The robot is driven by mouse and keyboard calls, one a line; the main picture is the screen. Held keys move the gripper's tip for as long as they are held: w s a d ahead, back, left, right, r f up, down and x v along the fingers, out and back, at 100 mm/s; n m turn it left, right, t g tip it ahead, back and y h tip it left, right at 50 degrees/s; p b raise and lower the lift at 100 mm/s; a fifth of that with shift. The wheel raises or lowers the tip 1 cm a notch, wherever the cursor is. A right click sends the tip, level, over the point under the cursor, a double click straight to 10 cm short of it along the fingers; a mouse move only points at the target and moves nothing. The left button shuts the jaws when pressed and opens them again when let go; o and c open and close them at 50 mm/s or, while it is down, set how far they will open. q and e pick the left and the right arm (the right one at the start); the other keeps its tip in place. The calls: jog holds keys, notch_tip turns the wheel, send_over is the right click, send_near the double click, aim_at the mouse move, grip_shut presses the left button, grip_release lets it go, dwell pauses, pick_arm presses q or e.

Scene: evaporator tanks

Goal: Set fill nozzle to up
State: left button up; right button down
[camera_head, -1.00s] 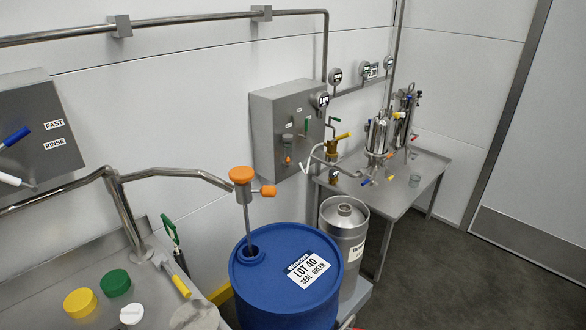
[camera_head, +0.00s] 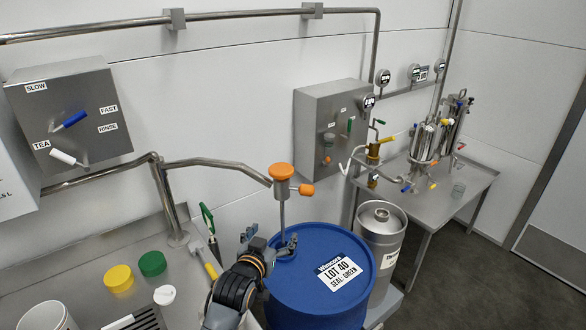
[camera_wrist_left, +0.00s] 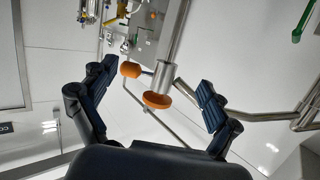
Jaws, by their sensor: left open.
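The fill nozzle has an orange round cap (camera_head: 281,172) and a small orange side knob (camera_head: 306,189) on a metal head. Its thin metal tube (camera_head: 281,212) points down to the top of the blue drum (camera_head: 310,290), labelled LOT 40, seal green. My left gripper (camera_head: 270,238) is open beside the tube, low over the drum's near-left top, and partly hides the drum opening. In the left wrist view the fingers (camera_wrist_left: 157,85) are spread, with the nozzle's orange parts (camera_wrist_left: 157,101) showing between them, farther off. Contact with the tube cannot be told. My right gripper is not in view.
A steel pipe (camera_head: 220,165) runs from the left to the nozzle. A steel keg (camera_head: 381,235) stands right of the drum. Yellow (camera_head: 118,278) and green (camera_head: 152,263) caps lie on the left counter. A control box (camera_head: 70,115) with blue and white levers hangs at left.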

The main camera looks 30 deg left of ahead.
aim_at(281, 168)
pick_arm(q)
notch_tip(281, 168, up, 10)
jog(key=w+a+n+t+y, duration=0.1)
jog(key=w+a+t+y, duration=0.1)
jog(key=a+t, duration=0.1)
jog(key=p+x, duration=0.1)
jog(key=x, duration=0.4)
jog(key=p+x, duration=0.2)
jog(key=x, duration=0.4)
jog(key=shift+w+d+f, duration=0.1)
jog(key=shift+d+f, duration=0.1)
jog(key=shift+d, duration=0.05)
jog(key=shift+x, duration=0.9)
jog(key=shift+f, duration=0.15)
